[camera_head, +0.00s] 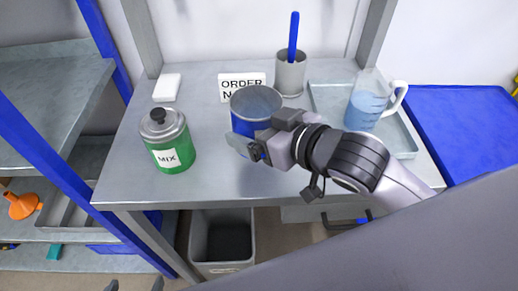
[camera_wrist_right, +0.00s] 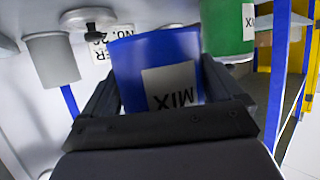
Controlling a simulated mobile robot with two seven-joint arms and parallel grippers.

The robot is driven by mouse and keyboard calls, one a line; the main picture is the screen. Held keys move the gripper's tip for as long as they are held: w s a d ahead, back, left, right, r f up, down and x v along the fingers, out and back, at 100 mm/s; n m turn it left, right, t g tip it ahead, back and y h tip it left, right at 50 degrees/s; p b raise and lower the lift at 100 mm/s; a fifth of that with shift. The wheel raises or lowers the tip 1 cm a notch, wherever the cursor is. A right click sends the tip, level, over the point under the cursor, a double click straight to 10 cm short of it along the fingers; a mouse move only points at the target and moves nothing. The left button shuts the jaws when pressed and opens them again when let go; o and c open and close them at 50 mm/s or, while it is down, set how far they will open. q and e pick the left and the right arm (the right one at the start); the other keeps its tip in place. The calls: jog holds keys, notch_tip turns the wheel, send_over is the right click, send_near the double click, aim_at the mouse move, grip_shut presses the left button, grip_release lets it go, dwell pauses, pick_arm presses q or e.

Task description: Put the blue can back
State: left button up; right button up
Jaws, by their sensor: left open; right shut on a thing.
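The blue can (camera_head: 246,128) is over the middle of the grey table, its grey top open and roughly upright. In the right wrist view the blue can (camera_wrist_right: 160,65) shows its white MIX label upside down. My right gripper (camera_wrist_right: 163,98) is shut on it, with a finger on each side. I cannot tell whether its base touches the table. My left gripper (camera_head: 134,286) is open, only its fingertips showing at the bottom edge, apart from the can.
A lidded green MIX can (camera_head: 172,146) stands left. Behind are an order sign (camera_head: 232,82) and a grey cup (camera_head: 290,74) with a blue stick. A jug (camera_head: 366,104) stands on a tray (camera_head: 408,142) at right. A bin (camera_head: 222,240) is below. The table's front left is clear.

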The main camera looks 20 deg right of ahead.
pick_arm(q)
jog(key=shift+f+b, duration=0.5)
jog(key=shift+f, duration=0.05)
pick_arm(e)
jog(key=shift+f, duration=2.7)
jog(key=shift+f, duration=0.1)
jog(key=o, duration=1.1)
jog(key=shift+c, duration=0.2)
